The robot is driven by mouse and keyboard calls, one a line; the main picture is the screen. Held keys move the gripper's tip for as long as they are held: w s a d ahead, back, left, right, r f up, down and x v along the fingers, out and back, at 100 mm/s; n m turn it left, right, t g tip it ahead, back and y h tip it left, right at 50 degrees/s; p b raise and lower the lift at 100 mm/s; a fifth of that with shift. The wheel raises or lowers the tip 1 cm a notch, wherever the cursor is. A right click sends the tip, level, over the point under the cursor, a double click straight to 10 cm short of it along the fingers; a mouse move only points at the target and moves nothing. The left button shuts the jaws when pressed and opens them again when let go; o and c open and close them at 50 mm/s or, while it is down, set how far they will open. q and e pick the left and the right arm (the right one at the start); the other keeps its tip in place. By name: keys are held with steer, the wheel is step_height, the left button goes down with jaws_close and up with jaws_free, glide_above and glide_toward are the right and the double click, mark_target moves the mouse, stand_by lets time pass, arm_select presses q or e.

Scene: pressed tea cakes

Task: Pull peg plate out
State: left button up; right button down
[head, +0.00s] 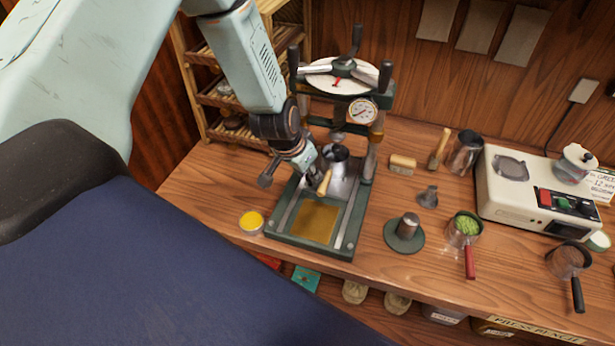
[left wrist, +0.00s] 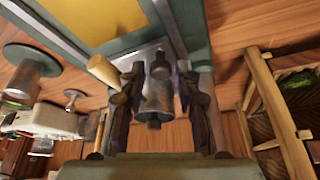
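The green press (head: 345,95) stands on the bench, with a flat brass-yellow plate (head: 315,222) in its base; the plate also shows in the left wrist view (left wrist: 98,18). I cannot make out pegs or a clear peg plate. My left gripper (head: 314,184) is low at the press's left side, near a wooden handle (head: 324,183) and a metal cup (head: 336,160). In the left wrist view its fingers (left wrist: 158,88) are apart, with the metal cylinder showing between them and the wooden handle (left wrist: 103,70) outside them. Contact is unclear. My right gripper is out of view.
A yellow-filled tin (head: 251,222) sits left of the press base. A wooden rack (head: 225,95) stands behind left.

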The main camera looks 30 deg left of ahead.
arm_select(q)
steer(key=shift+w+f, duration=0.25)
steer(key=shift+w, duration=0.2)
steer(key=shift+s+r, duration=0.15)
steer(key=shift+s, duration=0.15)
steer(key=c, duration=0.4)
steer(key=shift+w, duration=0.1)
jaws_close()
